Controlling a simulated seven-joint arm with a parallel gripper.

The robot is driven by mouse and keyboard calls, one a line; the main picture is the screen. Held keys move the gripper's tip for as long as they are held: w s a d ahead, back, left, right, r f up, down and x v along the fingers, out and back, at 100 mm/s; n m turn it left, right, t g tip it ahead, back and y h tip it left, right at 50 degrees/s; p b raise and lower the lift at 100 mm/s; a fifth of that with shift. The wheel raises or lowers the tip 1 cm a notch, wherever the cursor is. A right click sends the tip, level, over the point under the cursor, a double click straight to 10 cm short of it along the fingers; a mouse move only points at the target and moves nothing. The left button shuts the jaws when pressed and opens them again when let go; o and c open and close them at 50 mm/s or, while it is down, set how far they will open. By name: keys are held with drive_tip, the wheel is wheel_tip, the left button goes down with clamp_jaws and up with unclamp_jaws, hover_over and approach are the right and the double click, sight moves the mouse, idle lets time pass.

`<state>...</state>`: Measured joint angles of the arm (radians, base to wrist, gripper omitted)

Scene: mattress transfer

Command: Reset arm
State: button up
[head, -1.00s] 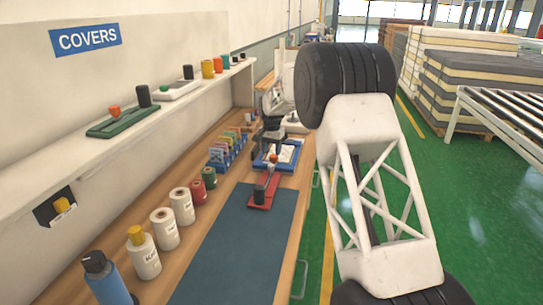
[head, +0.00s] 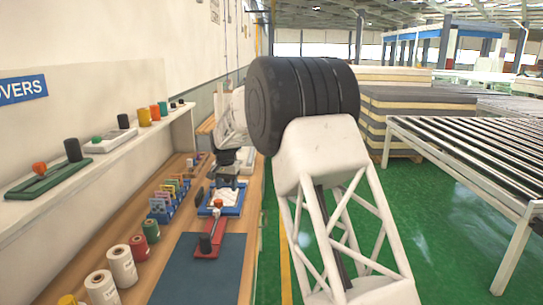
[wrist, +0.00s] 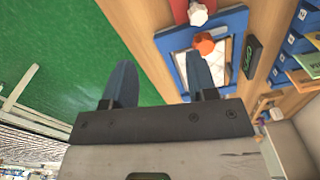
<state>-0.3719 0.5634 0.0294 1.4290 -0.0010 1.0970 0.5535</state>
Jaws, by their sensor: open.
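My gripper (wrist: 162,82) shows in the wrist view with its two blue-grey fingers spread wide apart. It is open, with nothing between the fingers. One finger is seen against the green floor, the other against a blue tray (wrist: 235,22) holding white sheets, at the edge of the wooden bench. In the head view my arm rises in front of the bench's right side. The gripper's fingers are not clear there, near the blue tray (head: 236,207).
A shelf (head: 60,215) runs along the left wall. A roller conveyor (head: 470,150) and stacked mattresses (head: 410,110) stand right. Green floor lies between.

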drive_tip(key=s+d+r, duration=0.5)
drive_tip(key=s+d, duration=0.3)
drive_tip(key=s, duration=0.2)
drive_tip(key=s+d+r+t, duration=0.1)
drive_tip(key=s+d+r, duration=0.4)
drive_tip(key=s+d, duration=0.45)
drive_tip(key=s+d+r, duration=0.6)
drive_tip(key=s+d, duration=0.1)
drive_tip(key=s, duration=0.3)
drive_tip(key=s+d+f, duration=0.2)
drive_tip(key=s+d, duration=0.2)
drive_tip(key=s, duration=0.7)
drive_tip(key=s+d+f+n+t, duration=0.1)
drive_tip(key=s+d+f, duration=0.2)
drive_tip(key=s, duration=0.8)
drive_tip(key=s+d+f, duration=0.2)
drive_tip(key=s+d, duration=0.3)
drive_tip(key=s, duration=0.7)
drive_tip(key=shift+f+n, duration=0.4)
drive_tip(key=shift+w, duration=0.1)
